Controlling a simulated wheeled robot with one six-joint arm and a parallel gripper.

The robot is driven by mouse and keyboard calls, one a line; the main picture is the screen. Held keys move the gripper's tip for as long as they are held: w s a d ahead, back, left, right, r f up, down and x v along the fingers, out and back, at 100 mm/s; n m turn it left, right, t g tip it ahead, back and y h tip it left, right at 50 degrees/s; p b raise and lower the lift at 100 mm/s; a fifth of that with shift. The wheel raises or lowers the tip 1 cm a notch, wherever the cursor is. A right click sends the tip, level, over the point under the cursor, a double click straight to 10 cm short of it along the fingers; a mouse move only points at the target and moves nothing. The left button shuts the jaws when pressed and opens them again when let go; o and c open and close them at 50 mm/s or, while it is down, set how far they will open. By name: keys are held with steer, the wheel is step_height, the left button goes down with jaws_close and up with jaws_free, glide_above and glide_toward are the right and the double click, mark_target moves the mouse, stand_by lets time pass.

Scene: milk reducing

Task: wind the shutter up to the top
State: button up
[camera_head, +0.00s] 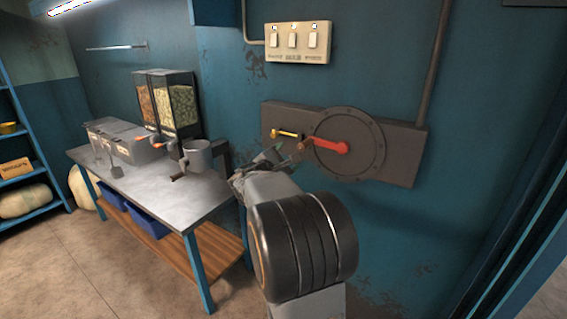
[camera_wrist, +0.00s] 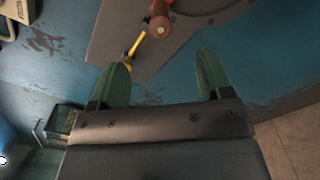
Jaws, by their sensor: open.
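A red crank (camera_head: 332,145) sits on a round dark disc (camera_head: 362,165) on a grey wall plate (camera_head: 402,160). Its arm points left and ends in a brown knob (camera_head: 305,143). A small yellow lever (camera_head: 287,133) is on the plate left of the crank. My gripper (camera_head: 272,157) is open and empty, just below and left of the knob. In the wrist view, the knob (camera_wrist: 160,24) and the yellow lever (camera_wrist: 136,46) lie beyond the green fingertips (camera_wrist: 162,62), apart from them. I cannot make out the shutter itself.
A metal table (camera_head: 160,178) with dispensers (camera_head: 168,103), a grey grinder-like pot (camera_head: 197,157) and blue bins (camera_head: 150,222) stands left of my arm. A switch panel (camera_head: 298,42) is above the plate. A dark frame edge (camera_head: 510,200) is at the right.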

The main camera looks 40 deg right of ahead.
mark_target(301, 148)
steer(key=p+x, duration=0.1)
steer(key=x, duration=0.8)
steer(key=shift+d+f, duration=0.1)
steer(key=shift+x, duration=1.2)
steer(key=shift+c, duration=0.2)
steer(key=c, duration=1.2)
